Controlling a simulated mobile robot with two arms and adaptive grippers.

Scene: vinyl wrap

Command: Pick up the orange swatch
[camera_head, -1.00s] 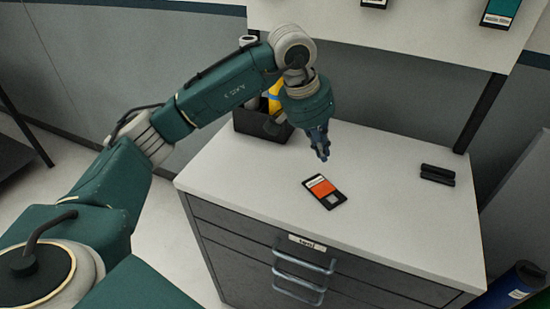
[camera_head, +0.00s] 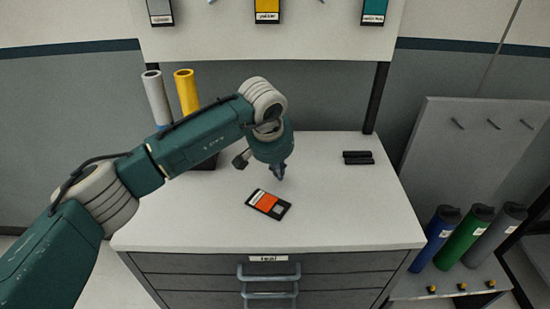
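The orange swatch (camera_head: 268,204) is a small black-framed card with an orange panel. It lies flat on the white top of the drawer cabinet (camera_head: 190,225). My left gripper (camera_head: 278,175) points down just behind the swatch and above the cabinet top, apart from the card. Its fingers are small and seen edge-on, so I cannot tell whether they are open or shut. Nothing shows between them. My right gripper is not in view.
A dark holder with grey (camera_head: 156,97) and yellow (camera_head: 187,92) rolls stands behind my arm. A black object (camera_head: 358,158) lies at the back right. Swatches hang on the board above, including a yellow one (camera_head: 267,10). Blue (camera_head: 437,238), green and grey rolls stand right of the cabinet.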

